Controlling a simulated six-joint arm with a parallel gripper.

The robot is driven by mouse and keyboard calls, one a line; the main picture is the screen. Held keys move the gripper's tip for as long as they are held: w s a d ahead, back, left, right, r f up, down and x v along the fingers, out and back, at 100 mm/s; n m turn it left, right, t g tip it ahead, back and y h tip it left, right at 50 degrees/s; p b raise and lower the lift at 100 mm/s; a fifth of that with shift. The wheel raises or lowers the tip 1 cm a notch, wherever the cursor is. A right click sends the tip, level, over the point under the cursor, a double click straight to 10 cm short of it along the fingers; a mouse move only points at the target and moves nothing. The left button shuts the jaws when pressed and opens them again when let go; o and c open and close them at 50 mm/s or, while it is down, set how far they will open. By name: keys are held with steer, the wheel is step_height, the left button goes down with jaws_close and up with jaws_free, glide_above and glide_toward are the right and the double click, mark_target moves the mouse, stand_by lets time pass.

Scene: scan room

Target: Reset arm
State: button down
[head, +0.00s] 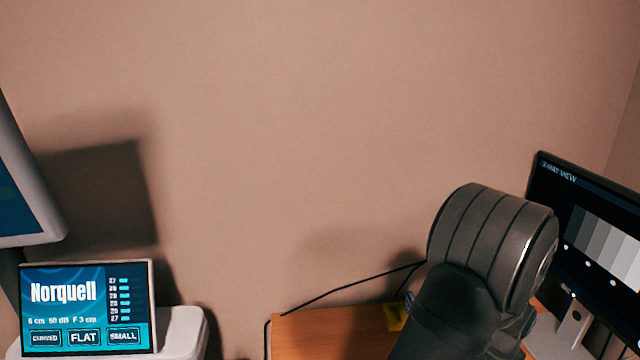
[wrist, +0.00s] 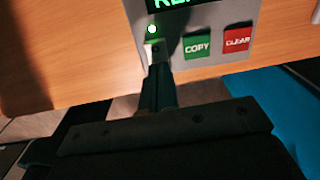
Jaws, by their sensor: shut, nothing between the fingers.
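My gripper (wrist: 157,62) shows in the wrist view, with its dark fingers together and nothing held. Its tips are at the lower left of a grey panel (wrist: 214,48), over or beside a small pale part near a lit green light (wrist: 152,30); I cannot tell whether they touch. The panel carries a green COPY button (wrist: 197,46) and a red CLEAR button (wrist: 237,39) to the right of the tips. In the head view only my dark arm shows at the lower right, and the gripper is out of sight.
A wooden desk (head: 330,335) lies below the wall, with a black cable (head: 350,287) rising behind it. A monitor (head: 590,240) stands at the right. A Norquell screen (head: 88,308) is at the lower left, below part of another screen (head: 20,200). The wall area above is clear.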

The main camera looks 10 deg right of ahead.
steer(key=shift+f, duration=0.2)
steer(key=shift+r, duration=0.1)
steer(key=w+r, duration=0.2)
steer(key=r, duration=0.7)
steer(key=w+r+g, duration=0.1)
steer(key=w+r, duration=0.1)
steer(key=r, duration=0.8)
steer(key=shift+r, duration=0.25)
stand_by(0.5)
steer(key=shift+d, duration=0.1)
